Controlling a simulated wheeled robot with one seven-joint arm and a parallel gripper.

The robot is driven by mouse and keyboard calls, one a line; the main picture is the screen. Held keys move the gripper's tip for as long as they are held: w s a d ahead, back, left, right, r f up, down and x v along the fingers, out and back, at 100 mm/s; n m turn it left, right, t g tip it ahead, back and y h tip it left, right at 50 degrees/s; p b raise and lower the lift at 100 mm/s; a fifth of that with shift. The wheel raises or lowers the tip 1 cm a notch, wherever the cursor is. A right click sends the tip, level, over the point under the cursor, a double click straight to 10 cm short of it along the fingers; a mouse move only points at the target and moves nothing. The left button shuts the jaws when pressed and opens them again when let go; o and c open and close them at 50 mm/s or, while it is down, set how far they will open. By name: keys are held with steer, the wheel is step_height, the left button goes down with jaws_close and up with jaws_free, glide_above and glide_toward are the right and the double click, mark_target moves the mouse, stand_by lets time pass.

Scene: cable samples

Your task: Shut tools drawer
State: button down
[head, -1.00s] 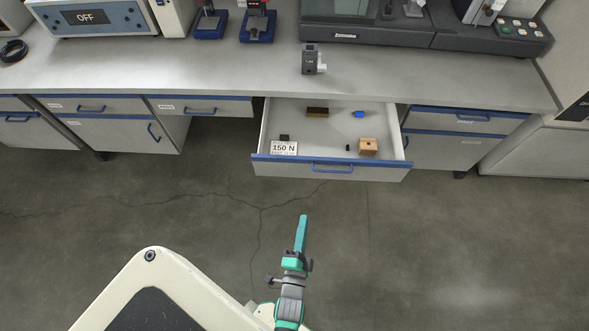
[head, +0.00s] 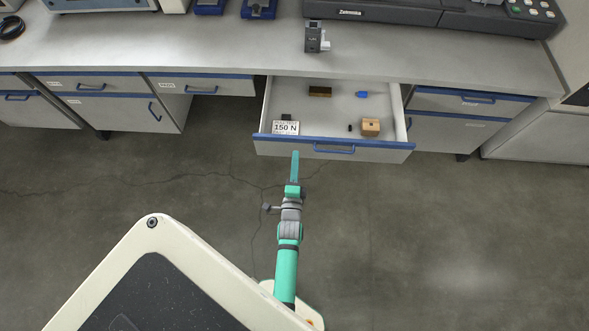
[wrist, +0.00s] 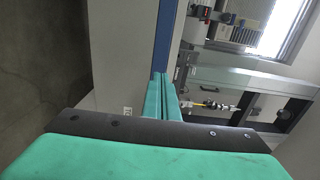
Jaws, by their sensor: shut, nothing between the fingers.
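The tools drawer (head: 335,154) is pulled out from under the bench, with a grey front, a blue top edge and a blue bar handle (head: 334,149). Inside lie a white "150 N" card (head: 285,128), a wooden block (head: 371,127), a brown block (head: 320,91), a blue piece (head: 362,94) and small dark pieces. My green gripper (head: 295,155) is shut and empty. In the head view its tip overlaps the drawer front, left of the handle; contact cannot be told. In the wrist view the shut fingers (wrist: 162,98) point at a blue edge strip (wrist: 166,40).
The grey bench top (head: 190,50) carries a small dark device (head: 314,38) above the drawer and machines along the back. Shut drawers with blue handles flank the open one at left (head: 200,88) and right (head: 472,98). The floor in front is clear.

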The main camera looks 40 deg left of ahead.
mark_target(297, 141)
steer(key=shift+x, duration=2.2)
